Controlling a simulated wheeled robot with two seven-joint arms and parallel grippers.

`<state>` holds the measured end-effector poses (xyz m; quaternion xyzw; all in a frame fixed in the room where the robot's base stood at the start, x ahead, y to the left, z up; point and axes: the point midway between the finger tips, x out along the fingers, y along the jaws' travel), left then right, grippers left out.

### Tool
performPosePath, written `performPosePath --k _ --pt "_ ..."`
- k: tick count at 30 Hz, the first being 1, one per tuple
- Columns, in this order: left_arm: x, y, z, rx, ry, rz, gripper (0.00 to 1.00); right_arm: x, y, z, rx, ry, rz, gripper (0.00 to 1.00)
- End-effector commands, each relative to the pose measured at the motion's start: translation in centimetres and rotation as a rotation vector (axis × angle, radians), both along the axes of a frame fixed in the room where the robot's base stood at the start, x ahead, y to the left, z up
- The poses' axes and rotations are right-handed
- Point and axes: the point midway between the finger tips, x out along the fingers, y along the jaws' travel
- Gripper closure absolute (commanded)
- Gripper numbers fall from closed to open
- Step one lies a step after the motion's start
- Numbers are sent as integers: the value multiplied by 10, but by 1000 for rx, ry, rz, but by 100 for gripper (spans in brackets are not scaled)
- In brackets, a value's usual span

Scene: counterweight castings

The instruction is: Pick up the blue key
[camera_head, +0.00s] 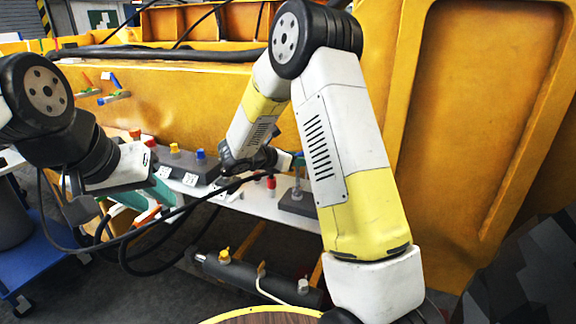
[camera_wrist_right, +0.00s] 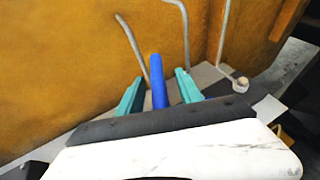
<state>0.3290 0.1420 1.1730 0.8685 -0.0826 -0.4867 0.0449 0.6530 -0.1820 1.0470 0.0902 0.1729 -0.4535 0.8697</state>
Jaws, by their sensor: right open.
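In the right wrist view a plain blue upright piece (camera_wrist_right: 158,82), which looks like the blue key, stands between the two teal fingers of my right gripper (camera_wrist_right: 158,88). The gripper is open, with a gap visible on each side of the blue piece. Its lower end is hidden behind the gripper body. In the head view my right gripper (camera_head: 292,160) is small and partly hidden by my own arm, beside a dark block on the white shelf. My left gripper (camera_head: 158,194) is at the left, with teal fingers partly hidden; its opening is unclear.
Bent metal rods (camera_wrist_right: 133,48) stand close behind the right fingers, against the orange casting (camera_head: 470,120). A dark block with yellow and blue knobs (camera_head: 185,165) and a red knob (camera_head: 271,182) sit on the shelf. Black cables hang near my left arm.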

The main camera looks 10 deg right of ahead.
Motion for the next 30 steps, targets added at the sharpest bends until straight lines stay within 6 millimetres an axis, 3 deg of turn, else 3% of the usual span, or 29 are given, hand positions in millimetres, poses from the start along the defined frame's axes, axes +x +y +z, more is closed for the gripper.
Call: performPosePath --k 5,12,30 --pt "0 0 0 0 0 0 64 1 0 0 0 0 1 57" --pt "0 0 0 0 0 0 64 0 0 0 0 0 1 100" --pt "0 0 0 0 0 0 64 0 0 0 0 0 1 100"
